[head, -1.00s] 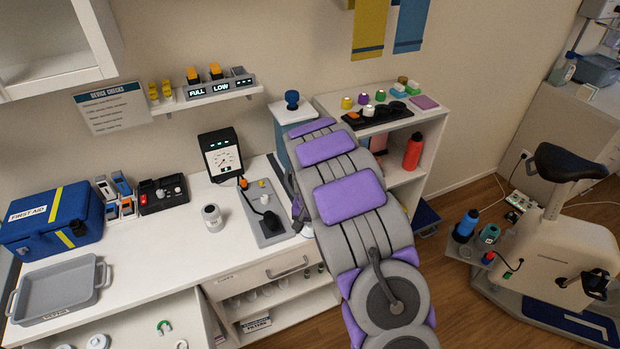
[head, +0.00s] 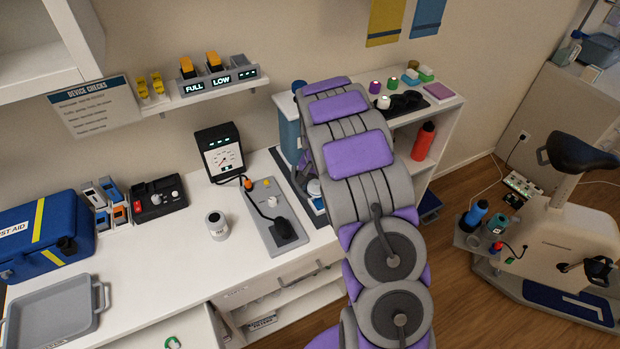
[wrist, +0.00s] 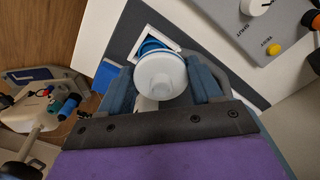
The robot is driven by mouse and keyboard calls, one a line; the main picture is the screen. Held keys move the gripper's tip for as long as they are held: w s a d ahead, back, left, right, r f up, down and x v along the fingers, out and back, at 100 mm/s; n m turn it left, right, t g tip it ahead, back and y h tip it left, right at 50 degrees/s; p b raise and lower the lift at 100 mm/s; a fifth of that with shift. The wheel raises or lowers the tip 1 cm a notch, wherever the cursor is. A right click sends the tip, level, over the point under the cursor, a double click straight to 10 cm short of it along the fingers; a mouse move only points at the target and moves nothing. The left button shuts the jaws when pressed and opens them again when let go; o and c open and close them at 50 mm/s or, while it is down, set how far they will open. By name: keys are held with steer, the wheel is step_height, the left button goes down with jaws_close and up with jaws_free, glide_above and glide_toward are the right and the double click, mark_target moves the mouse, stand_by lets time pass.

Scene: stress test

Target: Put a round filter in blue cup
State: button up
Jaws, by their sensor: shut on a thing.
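My gripper (wrist: 164,88) is shut on a round white filter (wrist: 158,70), held between its two blue-grey fingers. In the head view the white filter (head: 314,187) shows beside my arm at the right end of the counter, and my fingers are mostly hidden. In the wrist view, a blue ring-shaped thing in a white square frame (wrist: 153,43) lies just beyond the filter, partly covered by it. It may be the blue cup, but I cannot tell, nor whether the filter touches it. A blue bottle (head: 474,214) and a teal cup (head: 497,223) stand by the exercise bike.
The counter (head: 165,250) holds a gauge (head: 220,152), a small white jar (head: 217,225), a grey panel with a cable (head: 267,216), a grey tray (head: 60,305) and a first aid box (head: 45,235). A shelf unit (head: 440,115) stands right of my arm.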

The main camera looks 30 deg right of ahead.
steer(key=shift+s+d+f, duration=0.1)
steer(key=shift+s+d, duration=0.05)
steer(key=shift+d, duration=0.3)
steer(key=shift+d+f, duration=0.3)
steer(key=shift+d, duration=0.2)
steer(key=shift+d+f, duration=0.25)
steer(key=shift+d, duration=0.2)
steer(key=shift+d+f, duration=0.2)
steer(key=shift+f, duration=0.15)
steer(key=shift+f+b, duration=0.3)
steer(key=shift+b, duration=0.05)
steer(key=a, duration=0.1)
steer(key=a+f, duration=0.1)
steer(key=shift+a+f, duration=0.15)
steer(key=shift+a, duration=0.25)
steer(key=shift+d, duration=1.35)
steer(key=shift+a, duration=0.7)
